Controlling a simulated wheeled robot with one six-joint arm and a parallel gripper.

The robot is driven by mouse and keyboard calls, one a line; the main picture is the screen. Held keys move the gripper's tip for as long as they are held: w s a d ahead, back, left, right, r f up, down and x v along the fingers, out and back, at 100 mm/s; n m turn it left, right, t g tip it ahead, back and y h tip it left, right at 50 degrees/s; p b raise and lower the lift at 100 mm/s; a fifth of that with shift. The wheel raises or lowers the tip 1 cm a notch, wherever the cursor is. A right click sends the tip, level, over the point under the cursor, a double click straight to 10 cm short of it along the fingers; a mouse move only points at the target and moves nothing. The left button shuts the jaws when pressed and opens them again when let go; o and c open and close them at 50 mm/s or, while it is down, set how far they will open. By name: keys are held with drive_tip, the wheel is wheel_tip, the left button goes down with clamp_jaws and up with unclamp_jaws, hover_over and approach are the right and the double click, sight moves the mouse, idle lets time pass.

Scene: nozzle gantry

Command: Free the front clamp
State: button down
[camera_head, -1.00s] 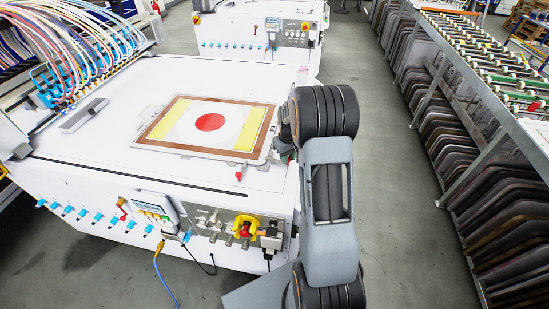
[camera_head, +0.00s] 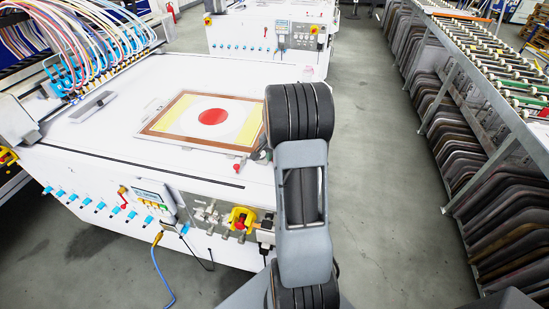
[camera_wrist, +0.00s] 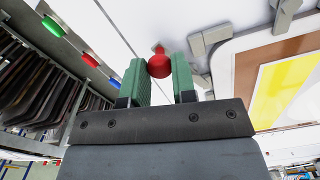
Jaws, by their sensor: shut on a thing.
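My gripper (camera_wrist: 158,68) has green finger pads, which are shut on a red knob (camera_wrist: 160,66) in the wrist view. Grey clamp brackets (camera_wrist: 208,43) sit beside it along the edge of the printing frame (camera_wrist: 248,48). In the head view my arm stands at the frame's right side and hides most of the gripper. A red knob (camera_head: 237,168) shows on the table's front edge, just left of my arm; I cannot tell whether it is the one held. The frame (camera_head: 160,120) lies flat, with a red disc on white between yellow bands.
The white machine table (camera_head: 100,135) carries a grey bar (camera_head: 92,106) and a bundle of coloured hoses (camera_head: 95,40). A yellow and red switch (camera_head: 240,219) and blue knobs line its front. A rack of dark panels (camera_head: 480,150) stands right, across clear floor (camera_head: 375,170).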

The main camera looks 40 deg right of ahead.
drive_tip(key=shift+w+a+m, duration=0.4)
drive_tip(key=shift+a+m, duration=0.05)
drive_tip(key=shift+m, duration=0.6)
drive_tip(key=shift+w+a+m, duration=0.35)
drive_tip(key=shift+a+m, duration=0.05)
drive_tip(key=shift+m, duration=0.65)
drive_tip(key=shift+w, duration=0.1)
drive_tip(key=c, duration=0.9)
unclamp_jaws()
drive_tip(key=shift+a, duration=0.1)
wheel_tip(320, 180, up, 14)
drive_tip(key=shift+f+b, duration=0.1)
drive_tip(key=shift+b, duration=0.3)
